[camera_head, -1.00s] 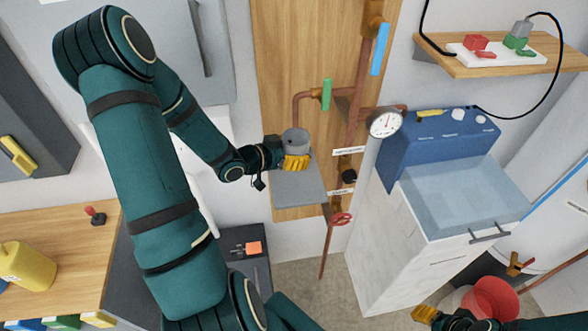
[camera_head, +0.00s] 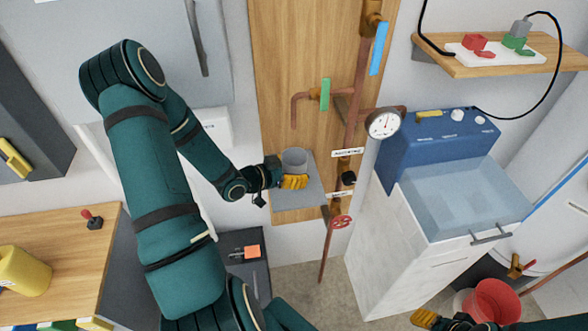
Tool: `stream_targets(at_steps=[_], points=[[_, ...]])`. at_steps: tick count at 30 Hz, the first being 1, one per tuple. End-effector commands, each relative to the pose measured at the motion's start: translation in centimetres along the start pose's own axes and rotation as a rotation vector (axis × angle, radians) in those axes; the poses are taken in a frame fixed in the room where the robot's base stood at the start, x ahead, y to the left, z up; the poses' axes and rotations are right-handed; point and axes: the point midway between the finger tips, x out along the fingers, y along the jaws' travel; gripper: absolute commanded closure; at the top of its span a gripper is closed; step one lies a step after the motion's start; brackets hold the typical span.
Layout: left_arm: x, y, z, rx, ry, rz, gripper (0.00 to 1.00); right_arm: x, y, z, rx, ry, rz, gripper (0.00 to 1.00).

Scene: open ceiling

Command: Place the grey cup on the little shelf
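The grey cup (camera_head: 293,158) is upright in the head view, over the back part of the little grey shelf (camera_head: 298,199). My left gripper (camera_head: 293,181) comes in from the left, and its yellow fingers are at the cup's lower part, seemingly shut on it. The fingers hide the cup's base, so I cannot tell whether it touches the shelf. My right gripper (camera_head: 425,318) shows only partly at the bottom edge, away from the cup; its opening cannot be made out.
Copper pipes with a green handle (camera_head: 325,94) and a gauge (camera_head: 384,123) run on the wooden panel beside the shelf. A red valve wheel (camera_head: 341,221) is below right. A blue basin unit (camera_head: 437,150) stands to the right. The shelf's front part is bare.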

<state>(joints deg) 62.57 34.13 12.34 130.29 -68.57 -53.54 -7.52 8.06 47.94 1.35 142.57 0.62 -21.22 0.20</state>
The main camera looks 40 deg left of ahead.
Motion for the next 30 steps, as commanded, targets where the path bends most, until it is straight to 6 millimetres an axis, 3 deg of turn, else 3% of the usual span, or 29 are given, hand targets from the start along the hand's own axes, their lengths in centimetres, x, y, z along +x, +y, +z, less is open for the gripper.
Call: stream_targets(at_steps=[1,2,14,30], points=[[0.0,0.0,0.0,0.000,0.000,0.000,0.08,0.0,0.0,0.0,0.000,0.000,0.000,0.53],[0.0,0.0,0.0,0.000,0.000,0.000,0.00,0.0,0.0,0.0,0.000,0.000,0.000,0.53],[-0.4,-0.1,-0.5,0.000,-0.001,-0.001,0.00,-0.5,-0.2,-0.1,0.000,0.001,-0.001,0.53],[-10.3,-0.1,-0.4,0.000,-0.001,-0.004,0.00,-1.0,-0.3,-0.1,0.000,0.000,-0.002,0.53]])
